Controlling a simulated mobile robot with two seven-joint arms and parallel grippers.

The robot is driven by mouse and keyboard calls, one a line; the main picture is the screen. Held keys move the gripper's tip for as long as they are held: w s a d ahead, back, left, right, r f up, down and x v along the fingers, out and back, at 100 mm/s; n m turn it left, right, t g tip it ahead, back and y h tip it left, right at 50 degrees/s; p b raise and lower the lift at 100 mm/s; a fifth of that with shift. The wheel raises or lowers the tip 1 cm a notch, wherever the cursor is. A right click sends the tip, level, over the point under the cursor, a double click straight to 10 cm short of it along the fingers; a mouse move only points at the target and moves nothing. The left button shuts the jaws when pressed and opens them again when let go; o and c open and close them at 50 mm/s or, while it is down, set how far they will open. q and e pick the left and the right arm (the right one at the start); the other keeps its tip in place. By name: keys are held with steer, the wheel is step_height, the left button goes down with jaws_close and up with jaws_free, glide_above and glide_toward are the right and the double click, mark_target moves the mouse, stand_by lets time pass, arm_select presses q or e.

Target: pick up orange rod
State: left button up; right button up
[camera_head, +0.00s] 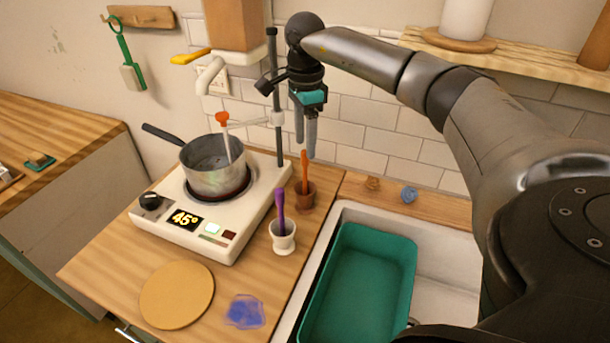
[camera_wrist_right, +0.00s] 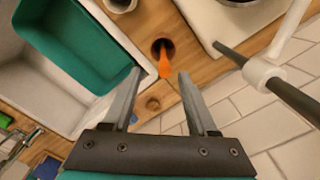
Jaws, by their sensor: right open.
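The orange rod (camera_head: 304,168) stands upright in a small brown cup (camera_head: 305,194) on the wooden counter, beside the hot plate. In the right wrist view the rod (camera_wrist_right: 164,66) shows beyond the fingertips, between them, with its lower end inside the dark cup. My right gripper (camera_head: 306,146) is open and empty, pointing down just above the rod; its two fingers also show in the right wrist view (camera_wrist_right: 160,76). I cannot tell from these views whether a finger touches the rod. My left gripper is not in view.
A purple rod (camera_head: 281,210) stands in a white cup (camera_head: 283,240) nearby. A pot (camera_head: 213,172) sits on the hot plate (camera_head: 190,238), next to a vertical stand (camera_head: 279,110). A green basin (camera_head: 360,290) lies in the sink at the right. A tiled wall is behind.

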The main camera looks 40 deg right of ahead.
mark_target(305, 166)
steer(key=f, duration=0.5)
steer(key=shift+w+d, duration=0.25)
steer(key=shift+w, duration=0.05)
steer(key=shift+r, duration=0.1)
jaws_close()
